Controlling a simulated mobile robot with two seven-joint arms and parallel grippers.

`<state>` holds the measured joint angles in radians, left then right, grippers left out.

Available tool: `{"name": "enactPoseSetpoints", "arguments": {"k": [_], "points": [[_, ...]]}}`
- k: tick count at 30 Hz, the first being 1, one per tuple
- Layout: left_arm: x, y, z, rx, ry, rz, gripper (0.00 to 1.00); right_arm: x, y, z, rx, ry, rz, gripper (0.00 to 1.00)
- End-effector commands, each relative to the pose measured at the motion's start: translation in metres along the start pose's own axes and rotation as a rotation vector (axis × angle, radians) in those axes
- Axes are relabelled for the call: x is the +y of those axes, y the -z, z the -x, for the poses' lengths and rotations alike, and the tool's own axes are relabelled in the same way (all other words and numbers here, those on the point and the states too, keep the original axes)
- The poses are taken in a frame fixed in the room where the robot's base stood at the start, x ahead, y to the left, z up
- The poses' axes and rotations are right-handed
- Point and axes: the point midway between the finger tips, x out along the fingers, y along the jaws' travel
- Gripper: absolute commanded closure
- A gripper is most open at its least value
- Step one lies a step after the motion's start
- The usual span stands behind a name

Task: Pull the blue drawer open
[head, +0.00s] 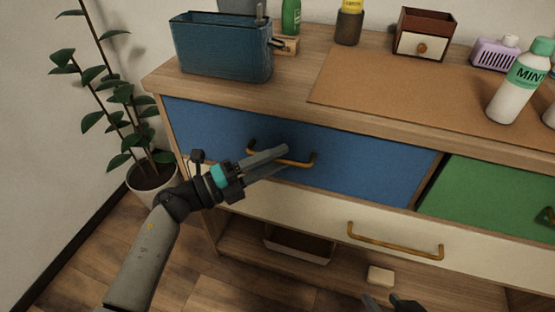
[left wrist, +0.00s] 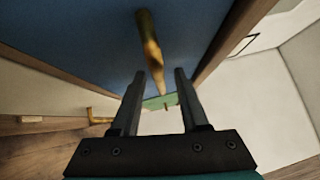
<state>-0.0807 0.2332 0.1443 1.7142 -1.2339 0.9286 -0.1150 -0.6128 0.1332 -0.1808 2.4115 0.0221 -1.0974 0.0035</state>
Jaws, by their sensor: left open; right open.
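The blue drawer (head: 360,163) is at the upper left of the cabinet front, and its front looks flush with the frame. Its brass bar handle (head: 302,162) is partly hidden behind my left gripper (head: 284,158). In the left wrist view the blue front (left wrist: 85,35) fills the upper left, and the handle (left wrist: 152,52) runs toward the space between the open fingers of my left gripper (left wrist: 158,80). I cannot tell whether the fingers touch the handle. The tips of my right gripper (head: 388,303) show at the bottom edge, open and well below the drawer.
A green drawer (head: 490,195) is to the right, and a cream drawer (head: 320,222) with a brass handle (head: 395,243) lies below. A blue bin (head: 220,48) and a white mint bottle (head: 515,85) stand on top. A potted plant (head: 150,175) stands left of the cabinet.

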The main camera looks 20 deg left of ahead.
Motion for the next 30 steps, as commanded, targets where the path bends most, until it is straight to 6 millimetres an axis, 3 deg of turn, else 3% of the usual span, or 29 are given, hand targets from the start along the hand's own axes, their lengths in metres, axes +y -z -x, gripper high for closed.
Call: {"name": "enactPoseSetpoints", "arguments": {"k": [13,24,30], "points": [[-0.0002,0.0000,-0.0071,0.000,0.000,-0.001,0.57,-0.0028,0.0029,-0.0025,0.029,0.008,0.000,0.50],[-0.0001,0.0000,-0.0068,0.000,0.000,0.000,0.98,-0.0028,0.0030,-0.0024,0.029,0.008,0.000,0.50],[-0.0001,0.0000,-0.0068,0.000,0.000,-0.001,1.00,-0.0028,0.0029,-0.0024,0.028,0.007,0.000,0.50]]}}
